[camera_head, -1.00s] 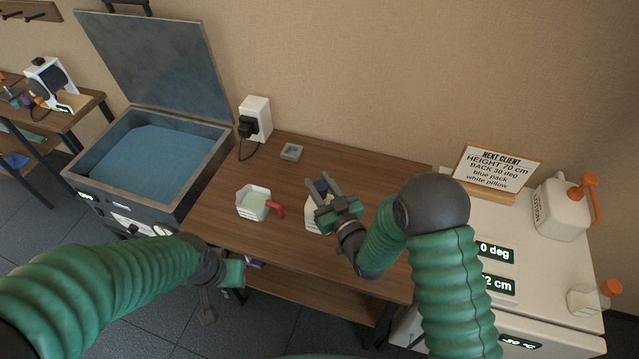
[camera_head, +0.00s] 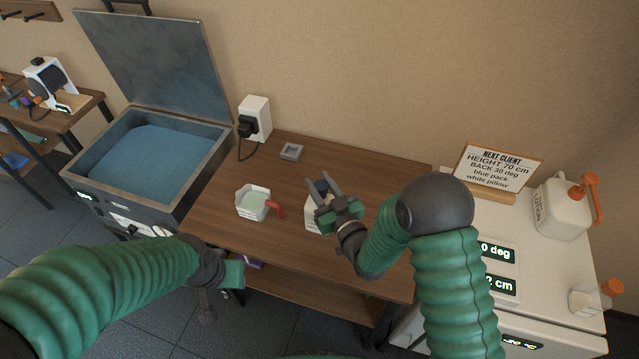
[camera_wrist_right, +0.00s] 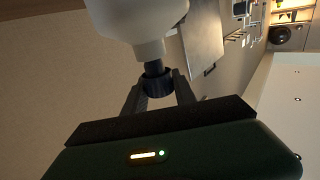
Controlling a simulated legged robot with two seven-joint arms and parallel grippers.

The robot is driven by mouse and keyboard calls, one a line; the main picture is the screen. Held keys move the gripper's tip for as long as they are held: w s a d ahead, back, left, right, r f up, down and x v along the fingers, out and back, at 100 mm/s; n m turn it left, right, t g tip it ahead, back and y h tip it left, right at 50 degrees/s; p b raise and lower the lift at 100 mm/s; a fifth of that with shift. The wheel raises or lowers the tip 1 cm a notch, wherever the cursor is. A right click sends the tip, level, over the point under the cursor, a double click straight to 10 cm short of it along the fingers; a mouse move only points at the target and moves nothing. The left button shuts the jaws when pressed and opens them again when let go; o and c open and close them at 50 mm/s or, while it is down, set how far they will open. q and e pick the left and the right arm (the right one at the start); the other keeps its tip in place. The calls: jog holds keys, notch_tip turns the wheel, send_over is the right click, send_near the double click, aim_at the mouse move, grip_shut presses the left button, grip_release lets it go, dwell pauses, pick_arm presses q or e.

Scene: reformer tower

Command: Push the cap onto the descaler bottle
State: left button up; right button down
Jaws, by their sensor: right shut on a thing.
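The descaler bottle (camera_head: 313,222) is white and stands on the wooden table, partly hidden behind my right gripper. Its dark blue cap (camera_head: 321,186) shows between the fingers of my right gripper (camera_head: 324,184). In the right wrist view, my right gripper (camera_wrist_right: 159,83) is shut on the cap (camera_wrist_right: 157,88). There the cap lines up with a dark neck piece below the white bottle body (camera_wrist_right: 140,22). I cannot tell how far the cap sits on the neck. My left gripper (camera_head: 218,288) hangs low at the table's front edge, and its fingers are unclear.
A small grey square dish (camera_head: 291,152) lies behind. An open heater box (camera_head: 150,165) is at left. A white cabinet with a lotion bottle (camera_head: 563,210) and sign (camera_head: 498,167) is at right.

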jog(key=shift+f, duration=0.15)
jog(key=shift+f+b, duration=0.3)
jog(key=shift+b, duration=0.15)
jog(key=shift+f+b, duration=0.45)
jog(key=shift+f, duration=0.1)
jog(key=c, duration=0.9)
grip_release()
jog(key=shift+r, duration=0.15)
jog(key=shift+r+p, duration=2.15)
jog(key=shift+r, duration=0.8)
